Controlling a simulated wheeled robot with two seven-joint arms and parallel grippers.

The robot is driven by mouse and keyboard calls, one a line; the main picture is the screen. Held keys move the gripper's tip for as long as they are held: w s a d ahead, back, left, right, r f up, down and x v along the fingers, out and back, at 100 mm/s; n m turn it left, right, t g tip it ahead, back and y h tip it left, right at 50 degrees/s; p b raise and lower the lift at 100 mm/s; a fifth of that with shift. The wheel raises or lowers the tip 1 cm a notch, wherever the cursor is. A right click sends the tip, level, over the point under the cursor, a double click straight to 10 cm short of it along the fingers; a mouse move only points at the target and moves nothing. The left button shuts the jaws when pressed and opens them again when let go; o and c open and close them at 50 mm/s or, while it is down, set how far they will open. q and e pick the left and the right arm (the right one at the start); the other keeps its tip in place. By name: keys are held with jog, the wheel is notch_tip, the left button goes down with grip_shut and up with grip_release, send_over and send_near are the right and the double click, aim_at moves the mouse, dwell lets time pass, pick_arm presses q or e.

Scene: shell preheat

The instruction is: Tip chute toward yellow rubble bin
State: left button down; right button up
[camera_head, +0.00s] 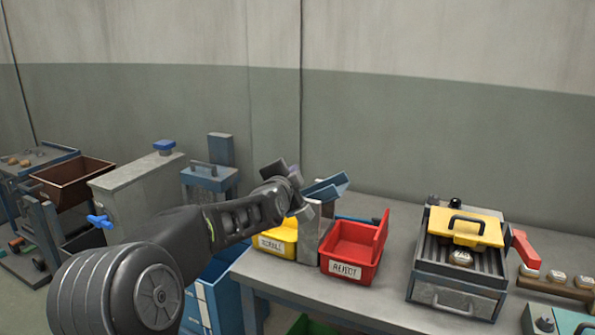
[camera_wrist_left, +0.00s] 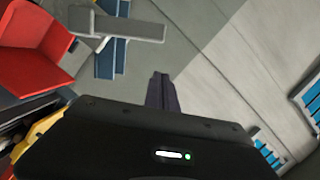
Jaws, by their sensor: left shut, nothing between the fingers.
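The blue chute (camera_head: 330,186) sits on top of a grey post (camera_head: 314,232) between two bins, and its right end looks higher in the head view. The yellow rubble bin (camera_head: 279,241) stands left of the post, partly hidden behind my arm. The red reject bin (camera_head: 350,250) stands right of it. My left gripper (camera_head: 288,172) is shut and empty, just left of the chute; I cannot tell whether it touches it. In the left wrist view the shut fingers (camera_wrist_left: 160,92) point past the blue-and-grey chute parts (camera_wrist_left: 115,50), with a gap visible. My right gripper is out of view.
A grey cabinet (camera_head: 138,192) and a brown bin (camera_head: 72,181) are at left. Bare bench top lies between the red bin and the lidded box.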

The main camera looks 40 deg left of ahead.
pick_arm(q)
jog(key=v, duration=0.6)
jog(key=shift+w+d+r, duration=0.1)
jog(key=shift+w+d, duration=0.1)
jog(key=w+d+f+n+g+h, duration=0.15)
jog(key=d+f+n+h, duration=0.35)
jog(key=f, duration=0.6)
jog(key=w+d+f+n+g, duration=0.1)
jog(key=w+d+f+n, duration=0.2)
jog(key=d+f, duration=0.6)
jog(key=s+d+f+n+g+h, duration=0.1)
jog(key=d+f+h, duration=0.1)
jog(key=d+f, duration=0.55)
jog(key=s+d+f+g+h, duration=0.15)
jog(key=d+f, duration=0.25)
jog(key=f, duration=0.6)
jog(key=s+d+f+g+h, duration=0.2)
jog(key=s+d+f+g, duration=0.2)
jog(key=s+d+f, duration=0.6)
jog(key=s+d+f+m+g+h, duration=0.1)
jog(key=s+d+f+g, duration=0.3)
jog(key=s+d+f, duration=0.6)
jog(key=s+d+h, duration=0.1)
jog(key=s+d, duration=0.2)
jog(key=s, duration=0.3)
jog(key=shift+d, duration=0.15)
